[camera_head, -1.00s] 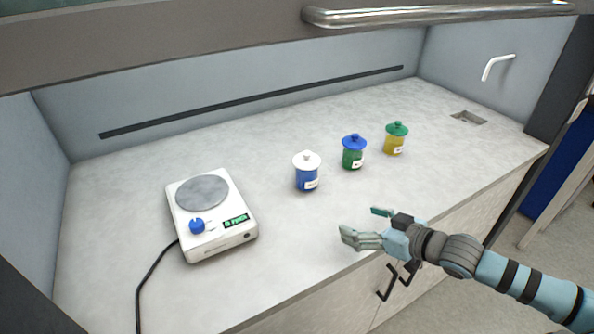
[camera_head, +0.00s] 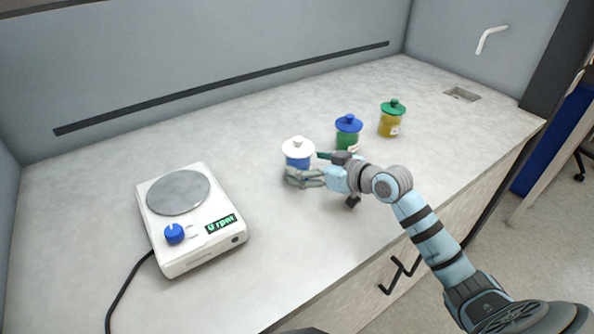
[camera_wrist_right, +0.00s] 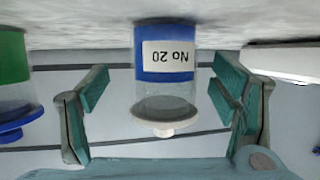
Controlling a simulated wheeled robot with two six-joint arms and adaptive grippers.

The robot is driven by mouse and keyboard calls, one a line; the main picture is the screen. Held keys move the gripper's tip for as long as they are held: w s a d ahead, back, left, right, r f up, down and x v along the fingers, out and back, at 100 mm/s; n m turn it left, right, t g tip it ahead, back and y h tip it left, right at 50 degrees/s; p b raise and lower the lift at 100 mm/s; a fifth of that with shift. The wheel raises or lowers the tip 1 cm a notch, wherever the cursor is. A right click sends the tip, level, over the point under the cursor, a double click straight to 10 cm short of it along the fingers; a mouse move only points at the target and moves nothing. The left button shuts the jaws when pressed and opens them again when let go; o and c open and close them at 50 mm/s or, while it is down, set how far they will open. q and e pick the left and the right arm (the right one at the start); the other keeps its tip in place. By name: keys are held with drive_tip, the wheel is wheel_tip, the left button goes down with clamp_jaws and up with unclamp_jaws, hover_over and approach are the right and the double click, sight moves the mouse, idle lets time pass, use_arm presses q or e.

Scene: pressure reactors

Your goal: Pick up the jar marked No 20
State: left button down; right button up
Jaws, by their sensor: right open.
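The jar marked No 20 has a blue body and a white lid; it stands upright on the worktop in the head view (camera_head: 298,150). In the right wrist view, which is upside down, the jar (camera_wrist_right: 165,75) shows its white label reading No 20. My right gripper (camera_head: 306,168) is open at the jar, hiding its lower front in the head view. In the right wrist view the fingers of the gripper (camera_wrist_right: 163,98) stand on either side of the jar, with gaps visible. My left gripper is not in view.
A green jar with a blue lid (camera_head: 348,125) stands just right of the No 20 jar, and a yellow jar with a green lid (camera_head: 391,118) beyond it. The worktop (camera_head: 270,115) behind the jars is clear.

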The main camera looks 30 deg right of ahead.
drive_tip(key=w, duration=0.1)
drive_tip(key=w+a, duration=0.1)
drive_tip(key=w, duration=0.1)
drive_tip(key=shift+a+f+b, duration=0.25)
drive_tip(key=shift+a+b, duration=0.05)
drive_tip(key=c, duration=1.3)
drive_tip(key=shift+c, duration=1.2)
drive_tip(key=shift+r, duration=0.15)
